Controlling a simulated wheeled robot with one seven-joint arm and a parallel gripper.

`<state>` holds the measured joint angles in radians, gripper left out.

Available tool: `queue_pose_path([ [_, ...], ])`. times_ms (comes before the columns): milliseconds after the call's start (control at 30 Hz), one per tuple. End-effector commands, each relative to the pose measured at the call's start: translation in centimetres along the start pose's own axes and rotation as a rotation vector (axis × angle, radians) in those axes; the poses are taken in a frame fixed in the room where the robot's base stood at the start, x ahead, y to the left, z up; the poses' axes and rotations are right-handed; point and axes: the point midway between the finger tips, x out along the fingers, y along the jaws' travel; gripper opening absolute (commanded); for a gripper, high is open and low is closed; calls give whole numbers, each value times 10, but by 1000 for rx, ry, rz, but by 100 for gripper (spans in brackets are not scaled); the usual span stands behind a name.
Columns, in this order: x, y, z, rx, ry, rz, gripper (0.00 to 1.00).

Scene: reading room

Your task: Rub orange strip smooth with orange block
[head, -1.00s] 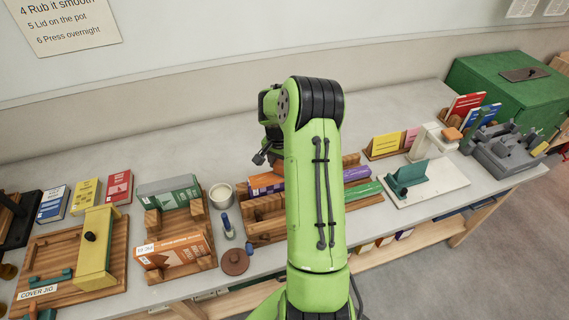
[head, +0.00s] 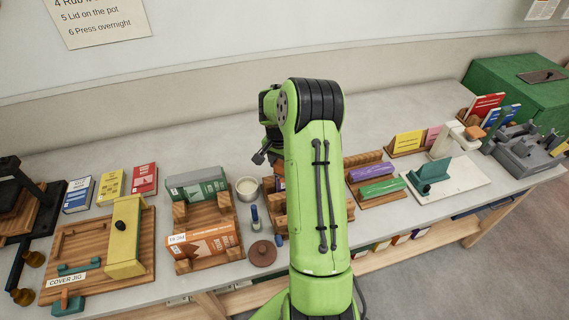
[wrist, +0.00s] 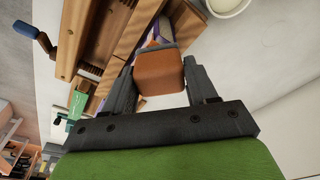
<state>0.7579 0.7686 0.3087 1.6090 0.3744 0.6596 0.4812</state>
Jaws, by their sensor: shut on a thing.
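In the wrist view, my gripper (wrist: 160,88) is shut on an orange-brown block (wrist: 160,73), one finger on each side. The block is just in front of a wooden holder (wrist: 125,42). A small part of something orange (wrist: 151,41), beside a purple edge, shows behind the block; I cannot tell whether it is the orange strip or whether the block touches it. In the head view my arm hides the gripper and block. An orange book (head: 203,243) lies in a wooden cradle (head: 222,214).
A white pot (head: 247,188) and a brown lid (head: 262,254) are left of my arm. To the right are a rack with purple (head: 370,171) and green (head: 383,187) pieces and a white board (head: 455,188). Bare bench lies behind the arm.

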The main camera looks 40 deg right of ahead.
Motion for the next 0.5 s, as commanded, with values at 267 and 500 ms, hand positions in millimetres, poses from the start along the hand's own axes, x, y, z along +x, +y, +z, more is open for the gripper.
queue_pose_path([
  [267,-32,-2,-1,-5,-1,0,29],
  [500,-54,-3,-3,-10,0,-1,29],
])
